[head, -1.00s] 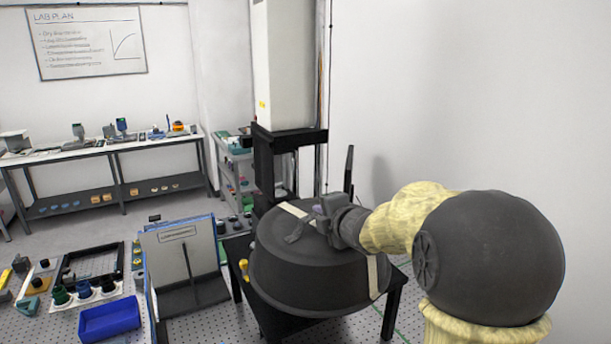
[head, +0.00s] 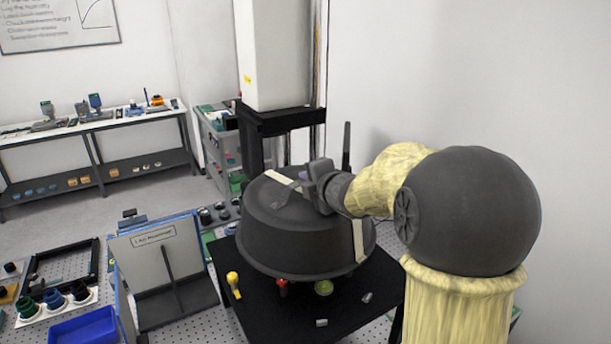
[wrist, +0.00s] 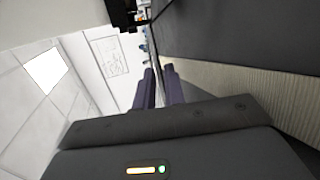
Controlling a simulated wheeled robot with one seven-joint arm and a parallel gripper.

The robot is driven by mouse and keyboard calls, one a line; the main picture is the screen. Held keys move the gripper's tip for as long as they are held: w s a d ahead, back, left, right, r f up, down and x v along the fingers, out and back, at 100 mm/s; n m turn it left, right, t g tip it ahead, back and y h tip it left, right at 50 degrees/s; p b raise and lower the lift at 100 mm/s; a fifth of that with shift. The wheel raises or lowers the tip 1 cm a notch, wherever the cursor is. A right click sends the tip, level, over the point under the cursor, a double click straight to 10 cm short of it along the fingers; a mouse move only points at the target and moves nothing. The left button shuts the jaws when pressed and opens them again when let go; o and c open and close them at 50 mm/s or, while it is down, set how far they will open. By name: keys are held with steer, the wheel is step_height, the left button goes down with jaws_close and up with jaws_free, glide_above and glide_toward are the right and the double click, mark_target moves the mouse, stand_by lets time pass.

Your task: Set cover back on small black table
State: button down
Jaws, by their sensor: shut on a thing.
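The cover (head: 295,240) is a large, round, dark grey lid with cream strips on its top and side. It is over the small black table (head: 350,305), towards its back. I cannot tell whether its rim touches the table. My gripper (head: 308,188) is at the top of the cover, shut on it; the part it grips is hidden. In the wrist view my two fingers (wrist: 158,85) are close together, and the cover's dark surface (wrist: 245,30) fills the upper right.
A yellow-topped piece (head: 233,284), a red piece (head: 282,287), a green round piece (head: 323,287) and small grey blocks are on the black table. A tall pale column (head: 275,55) stands behind. A grey panel (head: 163,250) and blue tray (head: 83,328) are left. A wall is right.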

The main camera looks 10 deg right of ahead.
steer(key=shift+s+r, duration=0.15)
steer(key=shift+s, duration=0.1)
steer(key=shift+f+b, duration=0.6)
steer(key=shift+f, duration=0.2)
steer(key=shift+w, duration=0.15)
steer(key=shift+s+d, duration=0.1)
steer(key=shift+s, duration=0.1)
steer(key=shift+w+f+b, duration=0.1)
steer(key=shift+f+b, duration=0.25)
steer(key=shift+b, duration=0.15)
